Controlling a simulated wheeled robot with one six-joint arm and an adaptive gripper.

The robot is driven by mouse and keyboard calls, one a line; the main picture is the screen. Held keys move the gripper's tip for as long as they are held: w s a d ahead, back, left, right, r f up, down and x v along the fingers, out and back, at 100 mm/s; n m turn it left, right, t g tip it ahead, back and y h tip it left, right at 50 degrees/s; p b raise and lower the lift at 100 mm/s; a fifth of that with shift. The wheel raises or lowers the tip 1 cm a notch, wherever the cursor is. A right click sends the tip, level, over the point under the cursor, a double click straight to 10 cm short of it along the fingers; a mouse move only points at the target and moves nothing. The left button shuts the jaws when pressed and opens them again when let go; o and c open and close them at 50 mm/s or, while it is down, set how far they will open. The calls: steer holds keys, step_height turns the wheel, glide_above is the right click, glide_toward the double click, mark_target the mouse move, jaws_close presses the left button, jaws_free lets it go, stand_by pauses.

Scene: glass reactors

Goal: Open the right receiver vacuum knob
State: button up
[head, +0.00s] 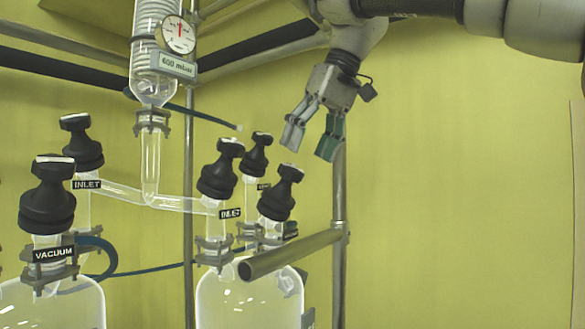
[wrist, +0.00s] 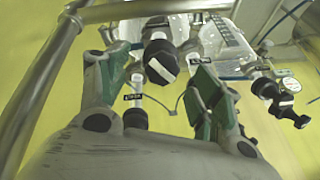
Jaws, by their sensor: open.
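The right receiver (head: 248,298) is a clear glass vessel with several black knobs on top. One knob (head: 220,168) has an INLET label below it. A front-right knob (head: 280,192) and a rear knob (head: 257,154) stand beside it; I cannot read a VACUUM label on either. My gripper (head: 311,140) is open and empty, above and to the right of the front-right knob, apart from it. In the wrist view, a black knob (wrist: 160,62) shows beyond the gap between my open fingers (wrist: 158,72); I cannot tell which knob it is.
A metal rail (head: 290,254) crosses in front of the right receiver and joins an upright post (head: 339,190). The left receiver's knobs include a VACUUM-labelled one (head: 47,196). A gauge (head: 178,35) hangs by the glass coil. The right side is free.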

mark_target(292, 167)
steer(key=shift+w+a, duration=0.3)
steer(key=shift+a, duration=0.2)
steer(key=shift+w+a, duration=0.3)
steer(key=shift+a, duration=0.2)
steer(key=shift+d+x, duration=0.2)
steer(key=shift+x, duration=2.2)
steer(key=shift+s+f, duration=0.1)
steer(key=shift+f, duration=0.05)
steer(key=shift+c, duration=0.2)
steer(key=c, duration=1)
